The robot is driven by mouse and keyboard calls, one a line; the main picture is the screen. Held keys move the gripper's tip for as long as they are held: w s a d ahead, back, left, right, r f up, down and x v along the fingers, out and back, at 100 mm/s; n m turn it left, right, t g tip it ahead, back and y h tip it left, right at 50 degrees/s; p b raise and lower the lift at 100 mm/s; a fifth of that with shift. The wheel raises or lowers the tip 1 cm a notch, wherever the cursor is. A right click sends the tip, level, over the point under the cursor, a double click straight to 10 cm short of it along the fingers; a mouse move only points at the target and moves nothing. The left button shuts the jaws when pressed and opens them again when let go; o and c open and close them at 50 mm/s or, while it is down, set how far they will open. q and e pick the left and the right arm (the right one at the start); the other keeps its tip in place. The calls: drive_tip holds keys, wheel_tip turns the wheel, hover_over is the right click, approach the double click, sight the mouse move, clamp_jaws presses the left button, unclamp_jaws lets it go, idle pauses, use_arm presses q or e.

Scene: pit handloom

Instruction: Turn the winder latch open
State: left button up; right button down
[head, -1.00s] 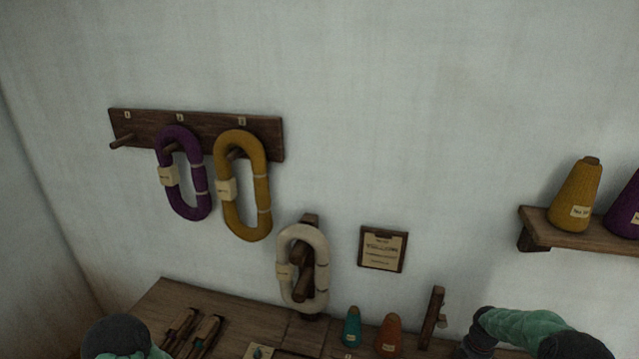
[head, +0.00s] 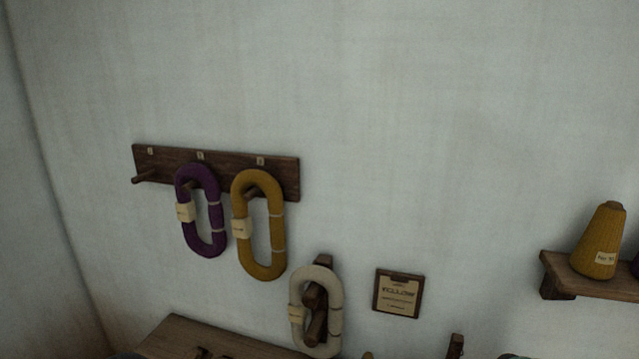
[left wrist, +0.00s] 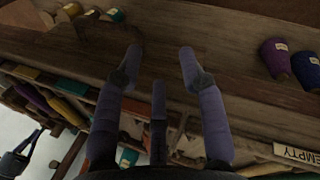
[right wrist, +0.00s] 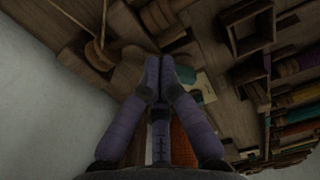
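I cannot make out the winder latch in any view. A pale skein (head: 337,312) hangs on a dark wooden bracket (head: 318,297) low on the wall in the head view; I cannot tell if this is part of the winder. My left gripper (left wrist: 159,62) is open, with its fingers apart and nothing between them, over a wooden surface. My right gripper (right wrist: 160,65) has its fingertips together above the worktop, with no held thing visible. A round wooden piece with a post (right wrist: 100,54) stands left of it. Both grippers are outside the head view.
Purple (head: 203,210) and yellow (head: 258,225) skeins hang on a peg rail (head: 215,168). A framed card (head: 397,293) is on the wall. A yellow cone (head: 600,242) sits on the right shelf (head: 590,286).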

drive_tip(key=shift+d, duration=0.35)
wheel_tip(320, 180, up, 6)
drive_tip(key=p, duration=0.4)
drive_tip(key=shift+a, duration=0.1)
